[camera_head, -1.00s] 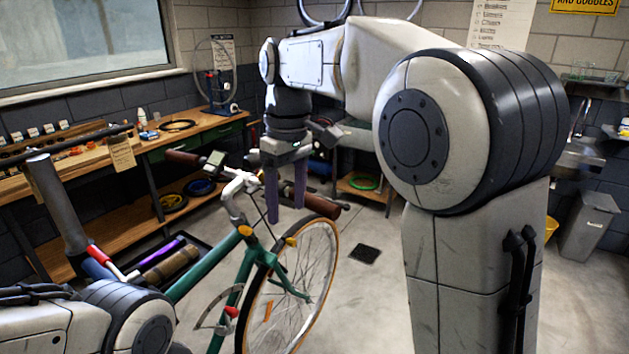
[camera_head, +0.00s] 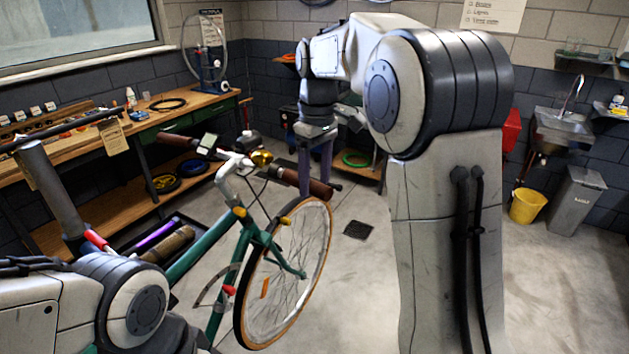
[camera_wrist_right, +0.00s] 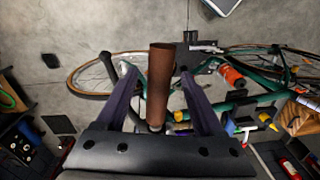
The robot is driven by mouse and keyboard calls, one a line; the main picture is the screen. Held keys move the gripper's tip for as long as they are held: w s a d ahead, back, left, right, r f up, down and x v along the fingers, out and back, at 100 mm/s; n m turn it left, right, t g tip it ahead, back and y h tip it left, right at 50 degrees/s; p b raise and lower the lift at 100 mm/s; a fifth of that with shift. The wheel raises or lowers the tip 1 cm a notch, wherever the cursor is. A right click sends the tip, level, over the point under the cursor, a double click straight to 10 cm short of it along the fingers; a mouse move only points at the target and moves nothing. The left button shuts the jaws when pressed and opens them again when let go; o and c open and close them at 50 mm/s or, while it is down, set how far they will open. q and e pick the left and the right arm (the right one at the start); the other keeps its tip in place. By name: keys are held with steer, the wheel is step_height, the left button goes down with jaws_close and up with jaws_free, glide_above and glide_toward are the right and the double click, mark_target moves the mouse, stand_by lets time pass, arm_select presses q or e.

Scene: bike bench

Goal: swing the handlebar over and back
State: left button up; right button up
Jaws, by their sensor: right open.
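The bike's handlebar (camera_head: 232,164) has a brown left grip (camera_head: 176,140) and a brown right grip (camera_head: 317,187). A small display and a gold bell sit between them. My right gripper (camera_head: 316,172) points down at the right grip, with its purple fingers open. In the right wrist view, the right grip (camera_wrist_right: 160,80) lies between the two spread fingers of the gripper (camera_wrist_right: 160,95), with space visible on both sides. The green frame (camera_head: 205,240) and front wheel (camera_head: 288,270) are below. My left arm enters at lower left; its gripper is out of view.
A wooden workbench (camera_head: 70,150) runs along the left wall. A grey stand post (camera_head: 52,190) rises by the bike's left. A yellow bucket (camera_head: 527,205) and grey bin (camera_head: 577,215) stand at the right. Floor right of the front wheel is clear, apart from a dark drain (camera_head: 358,230).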

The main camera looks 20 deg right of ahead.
steer(key=shift+f, duration=0.5)
steer(key=shift+c, duration=0.3)
jaws_close()
steer(key=shift+r, duration=0.1)
stand_by(0.8)
